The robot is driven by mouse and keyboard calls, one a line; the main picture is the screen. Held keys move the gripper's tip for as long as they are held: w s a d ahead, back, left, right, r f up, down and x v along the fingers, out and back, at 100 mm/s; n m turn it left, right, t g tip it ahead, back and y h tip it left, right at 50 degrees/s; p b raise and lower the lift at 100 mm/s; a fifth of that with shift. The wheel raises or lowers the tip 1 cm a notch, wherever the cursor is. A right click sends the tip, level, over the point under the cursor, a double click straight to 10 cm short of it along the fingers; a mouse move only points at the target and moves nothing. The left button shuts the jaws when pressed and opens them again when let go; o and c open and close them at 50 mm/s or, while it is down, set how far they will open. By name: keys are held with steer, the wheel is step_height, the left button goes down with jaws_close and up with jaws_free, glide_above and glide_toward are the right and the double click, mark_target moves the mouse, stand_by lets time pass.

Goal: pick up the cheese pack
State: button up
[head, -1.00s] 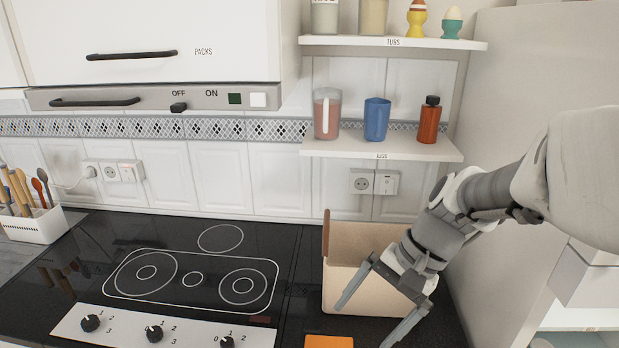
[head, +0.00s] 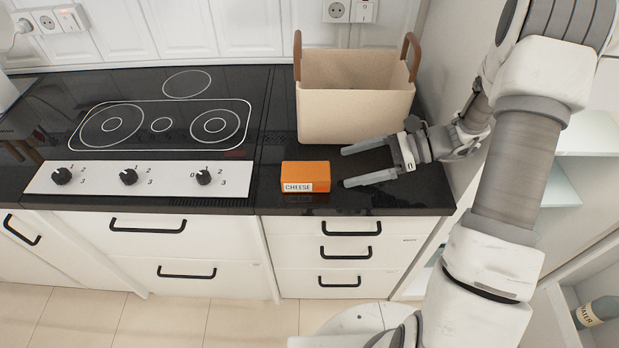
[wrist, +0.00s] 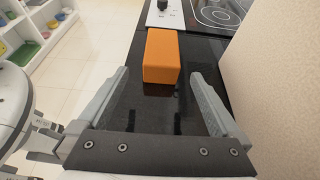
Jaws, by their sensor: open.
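The cheese pack (head: 305,175) is an orange block with a white label reading CHEESE. It lies on the black countertop near the front edge, left of my gripper in the head view. My gripper (head: 344,167) is open and empty, low over the counter, its two fingers pointing left toward the pack. In the wrist view the cheese pack (wrist: 162,55) is ahead of my gripper (wrist: 159,75), roughly centred between the open fingers and just beyond or near their tips.
A beige basket (head: 352,105) with brown handles stands right behind the gripper, and its wall is close on the right in the wrist view. The black hob (head: 160,120) with its knobs is to the left. White drawers (head: 345,252) with black handles lie below the counter edge.

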mark_target(306, 175)
steer(key=x, duration=1.1)
steer(key=shift+w+a, duration=0.25)
steer(key=shift+a, duration=0.1)
steer(key=c, duration=1.5)
